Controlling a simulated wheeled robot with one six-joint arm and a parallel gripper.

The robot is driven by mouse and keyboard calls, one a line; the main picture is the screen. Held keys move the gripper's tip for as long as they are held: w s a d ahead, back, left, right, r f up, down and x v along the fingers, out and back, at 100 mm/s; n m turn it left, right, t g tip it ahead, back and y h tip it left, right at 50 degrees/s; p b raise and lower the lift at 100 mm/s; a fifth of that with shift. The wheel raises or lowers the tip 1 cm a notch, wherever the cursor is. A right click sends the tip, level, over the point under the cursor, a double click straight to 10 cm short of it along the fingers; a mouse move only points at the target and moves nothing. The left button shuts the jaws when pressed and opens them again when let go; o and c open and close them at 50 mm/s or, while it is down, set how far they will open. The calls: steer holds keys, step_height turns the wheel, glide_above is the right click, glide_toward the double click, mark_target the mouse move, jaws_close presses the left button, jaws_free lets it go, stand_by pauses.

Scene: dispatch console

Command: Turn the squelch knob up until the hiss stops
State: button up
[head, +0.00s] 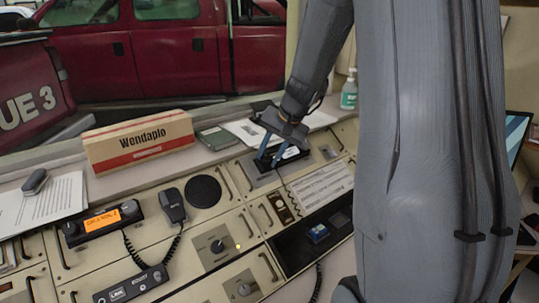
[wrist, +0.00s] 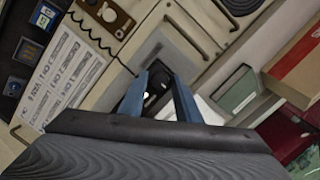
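Two dark knobs sit on square grey plates on the beige console in the head view. The upper knob (head: 217,246) has a small lit yellow lamp (head: 238,246) at its right, and the lower knob (head: 243,289) is near the bottom edge. I cannot read any label that tells which is the squelch knob.
A radio with an orange display (head: 103,220), a hand microphone (head: 173,205) and a round speaker grille (head: 203,191) are left of my gripper. A Wendaplo box (head: 138,141) stands on the ledge behind. Several raised handles and a coiled cord lie around the knobs.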

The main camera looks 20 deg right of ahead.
steer(key=b+v, duration=0.1)
steer(key=v, duration=0.7)
steer(key=shift+f, duration=0.1)
stand_by(0.4)
steer(key=s+a+f+n+g+h, duration=0.1)
steer(key=s+a+f+n, duration=0.3)
steer(key=s, duration=0.6)
steer(key=s+a+f+n+g+h, duration=0.1)
steer(key=s+a+f+n, duration=0.3)
steer(key=s+a+f, duration=0.4)
steer(key=shift+s+a+f+n+g, duration=0.3)
steer(key=shift+s+a+n+g, duration=0.1)
steer(key=shift+s+a+g, duration=0.45)
steer(key=shift+d, duration=0.2)
